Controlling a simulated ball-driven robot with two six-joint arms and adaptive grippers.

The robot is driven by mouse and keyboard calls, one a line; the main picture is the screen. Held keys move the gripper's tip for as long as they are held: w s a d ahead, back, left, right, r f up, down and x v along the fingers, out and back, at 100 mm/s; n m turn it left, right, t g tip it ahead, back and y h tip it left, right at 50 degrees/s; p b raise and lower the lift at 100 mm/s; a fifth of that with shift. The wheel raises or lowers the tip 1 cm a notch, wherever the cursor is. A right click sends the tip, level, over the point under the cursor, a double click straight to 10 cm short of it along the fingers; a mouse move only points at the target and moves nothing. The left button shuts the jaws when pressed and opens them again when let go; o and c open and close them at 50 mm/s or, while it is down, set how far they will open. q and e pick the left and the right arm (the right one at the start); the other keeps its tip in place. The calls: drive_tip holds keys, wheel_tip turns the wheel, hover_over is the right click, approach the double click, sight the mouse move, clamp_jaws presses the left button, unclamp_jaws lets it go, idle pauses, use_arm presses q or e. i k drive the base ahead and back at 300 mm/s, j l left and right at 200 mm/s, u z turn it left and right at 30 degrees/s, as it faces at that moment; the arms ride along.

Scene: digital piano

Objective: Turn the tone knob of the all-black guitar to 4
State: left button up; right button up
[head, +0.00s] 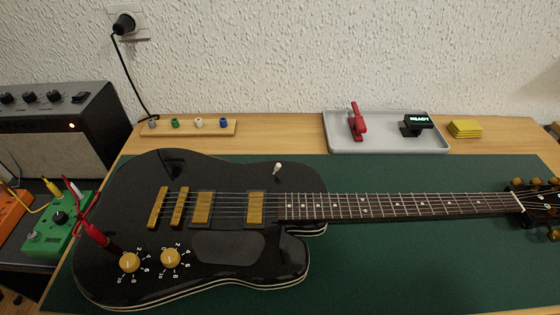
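The all-black guitar (225,170) lies flat on the green mat (420,255), its neck (390,206) pointing right. Two gold knobs sit low on its body: a left knob (130,263) and a right knob (170,258). White numbers up to 10 are printed around each. No readable label shows which one is the tone knob, and the exact settings of their pointers are too small to tell. Neither of my grippers is in the head view.
A red cable plug (95,235) meets the body near the left knob. An amplifier (60,130), a green pedal (58,225) and an orange pedal (10,212) stand at left. Behind are a peg strip (188,128), a grey tray (385,146) and a yellow stack (465,128).

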sight(130, 262)
drive_tip(key=k+j+u, duration=0.1)
drive_tip(key=u, duration=0.9)
